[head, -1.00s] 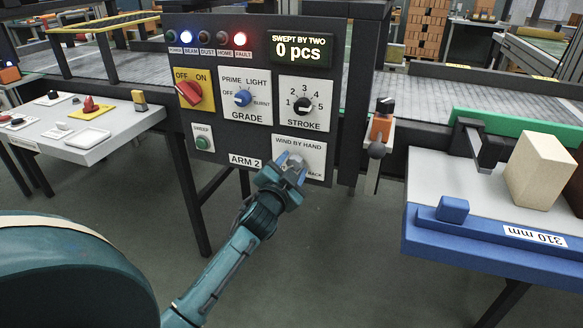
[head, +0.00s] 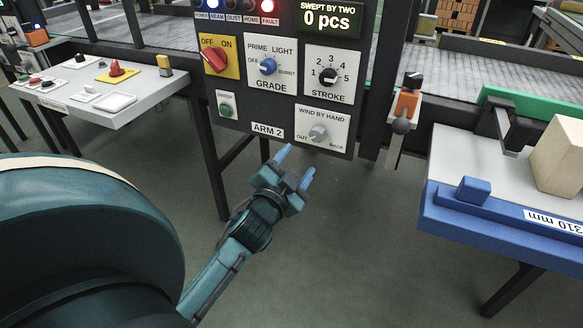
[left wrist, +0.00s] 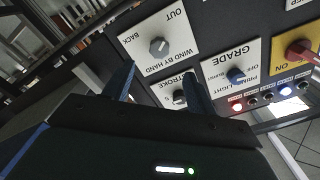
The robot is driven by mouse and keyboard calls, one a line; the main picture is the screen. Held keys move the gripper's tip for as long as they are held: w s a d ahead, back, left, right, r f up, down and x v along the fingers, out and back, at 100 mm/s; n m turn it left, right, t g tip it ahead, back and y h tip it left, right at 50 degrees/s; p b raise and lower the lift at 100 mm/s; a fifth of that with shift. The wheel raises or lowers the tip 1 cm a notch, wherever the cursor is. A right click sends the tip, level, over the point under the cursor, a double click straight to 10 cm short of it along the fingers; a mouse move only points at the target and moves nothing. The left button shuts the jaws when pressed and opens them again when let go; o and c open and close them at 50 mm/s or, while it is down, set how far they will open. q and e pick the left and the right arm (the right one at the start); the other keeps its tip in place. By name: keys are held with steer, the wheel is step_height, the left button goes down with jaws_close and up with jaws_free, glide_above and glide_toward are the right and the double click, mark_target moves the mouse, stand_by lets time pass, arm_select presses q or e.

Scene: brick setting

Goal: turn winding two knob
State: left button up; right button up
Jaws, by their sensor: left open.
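The winding two knob is a small grey knob (head: 318,132) on a white plate marked "WIND BY HAND", with OUT at left and BACK at right. It sits at the lower right of the dark ARM 2 panel (head: 272,112). The grey knob also shows in the left wrist view (left wrist: 159,47), where the lettering appears upside down. My left gripper (head: 295,164) is open and empty, just below and in front of the plate, clear of the knob. Its two blue fingers (left wrist: 158,76) point towards the panel in the left wrist view. My right gripper is not in view.
The panel also has a red switch (head: 214,60), a blue grade knob (head: 267,66), a black stroke knob (head: 328,76) and a green sweep button (head: 226,110). A blue-edged bench (head: 500,222) stands at right, a grey side table (head: 140,108) at left. Floor below the panel is open.

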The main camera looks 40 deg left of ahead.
arm_select(q)
steer(key=shift+v, duration=1.2)
